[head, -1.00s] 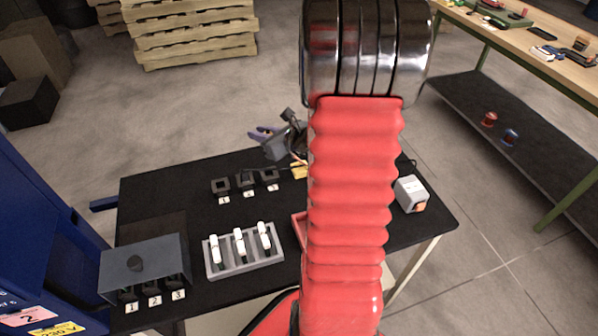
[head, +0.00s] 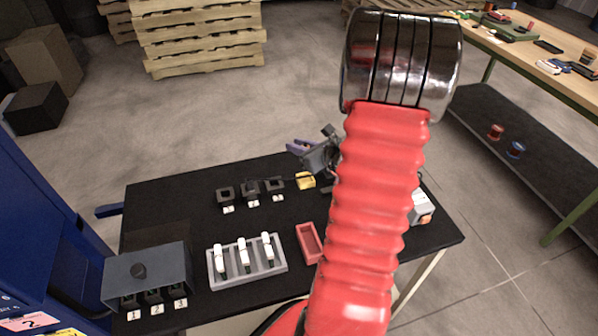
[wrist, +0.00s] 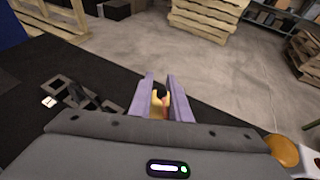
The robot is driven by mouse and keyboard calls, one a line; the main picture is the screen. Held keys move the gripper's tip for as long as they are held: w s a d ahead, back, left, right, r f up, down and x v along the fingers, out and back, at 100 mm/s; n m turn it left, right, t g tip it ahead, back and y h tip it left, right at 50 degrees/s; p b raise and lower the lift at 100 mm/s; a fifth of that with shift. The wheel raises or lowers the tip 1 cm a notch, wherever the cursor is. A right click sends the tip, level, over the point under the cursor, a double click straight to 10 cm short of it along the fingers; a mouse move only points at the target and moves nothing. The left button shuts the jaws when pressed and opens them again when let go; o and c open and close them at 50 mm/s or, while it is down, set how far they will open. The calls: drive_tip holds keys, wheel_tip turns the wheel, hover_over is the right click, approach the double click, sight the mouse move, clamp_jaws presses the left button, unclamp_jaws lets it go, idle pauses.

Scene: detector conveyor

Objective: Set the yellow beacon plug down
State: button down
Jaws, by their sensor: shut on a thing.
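My gripper (wrist: 162,90) shows its two purple fingers in the wrist view, shut on the yellow beacon plug (wrist: 157,101), which has a dark end and a bit of red beside it. In the head view my gripper (head: 300,146) is near the table's far edge, fingers pointing left. The black table (head: 165,203) lies below. The white beacon box (head: 420,208) with an orange part is partly hidden by my arm.
Several dark sockets (head: 250,190) with number cards stand left of the yellow piece. A grey rack (head: 250,268) holds white-topped parts. A red tray (head: 309,243) is beside it. A grey box (head: 140,275) stands front left. Bare table lies between sockets and rack.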

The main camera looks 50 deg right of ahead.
drive_tip(key=shift+f, duration=2.1)
drive_tip(key=shift+f, duration=0.1)
drive_tip(key=shift+f, duration=2)
drive_tip(key=c, duration=1.7)
unclamp_jaws()
drive_tip(key=shift+f, duration=0.1)
drive_tip(key=shift+o, duration=0.2)
drive_tip(key=v, duration=1.2)
